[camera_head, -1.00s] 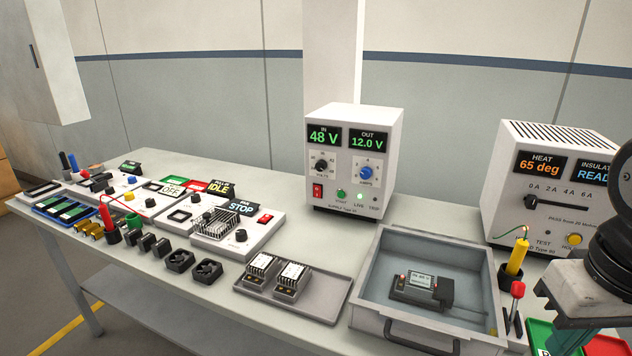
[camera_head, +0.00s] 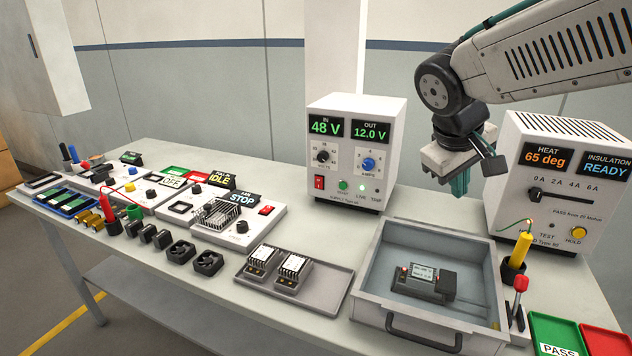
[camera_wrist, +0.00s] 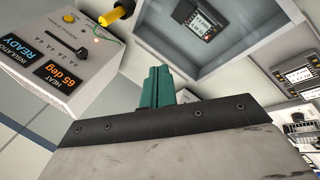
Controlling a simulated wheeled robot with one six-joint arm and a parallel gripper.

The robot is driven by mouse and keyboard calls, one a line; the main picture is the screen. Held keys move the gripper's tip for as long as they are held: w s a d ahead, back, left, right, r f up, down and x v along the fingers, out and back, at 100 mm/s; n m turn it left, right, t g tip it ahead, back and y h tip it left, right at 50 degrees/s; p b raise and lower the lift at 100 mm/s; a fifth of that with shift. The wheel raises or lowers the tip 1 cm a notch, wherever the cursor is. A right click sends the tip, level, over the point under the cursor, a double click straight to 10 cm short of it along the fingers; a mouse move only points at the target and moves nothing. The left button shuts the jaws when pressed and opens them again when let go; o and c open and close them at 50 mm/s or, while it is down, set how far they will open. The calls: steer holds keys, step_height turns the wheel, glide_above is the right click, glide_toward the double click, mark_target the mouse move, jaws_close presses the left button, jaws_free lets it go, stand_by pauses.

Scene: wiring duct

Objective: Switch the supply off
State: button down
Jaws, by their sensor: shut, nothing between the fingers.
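The supply (camera_head: 355,150) is a white box at the back middle of the bench. Its displays read 48 V in and 12.0 V out. The supply is not clearly visible in the wrist view.
A grey open tray (camera_head: 425,285) holding a small module (camera_head: 424,282) is in front of my gripper. The heat and insulation tester (camera_head: 555,190) stands close on the right. A yellow probe (camera_head: 516,257) stands upright between them. Bench space between supply and tray is clear.

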steer(key=w+a+f+n+t, duration=0.1)
steer(key=w+a+f+n, duration=0.1)
steer(key=w+a, duration=0.45)
steer(key=w+a+f+n+t, duration=0.2)
steer(key=w+a, duration=0.4)
steer(key=w, duration=0.2)
steer(key=w+a+f+n+t, duration=0.1)
steer(key=w+a+f, duration=0.3)
steer(key=a, duration=0.5)
steer(key=w+a+f+n+t, duration=0.1)
steer(key=w+a+f+n, duration=0.2)
steer(key=a, duration=0.6)
steer(key=shift+w+a+f+n+t, duration=0.3)
steer(key=shift+w+f+n+t, duration=0.15)
steer(key=shift+w, duration=0.25)
steer(key=shift+f, duration=0.1)
glide_toward(320, 184)
steer(key=x, duration=0.5)
steer(key=shift+s+f, duration=0.2)
steer(key=shift+w+d+r, duration=0.1)
steer(key=shift+w, duration=0.35)
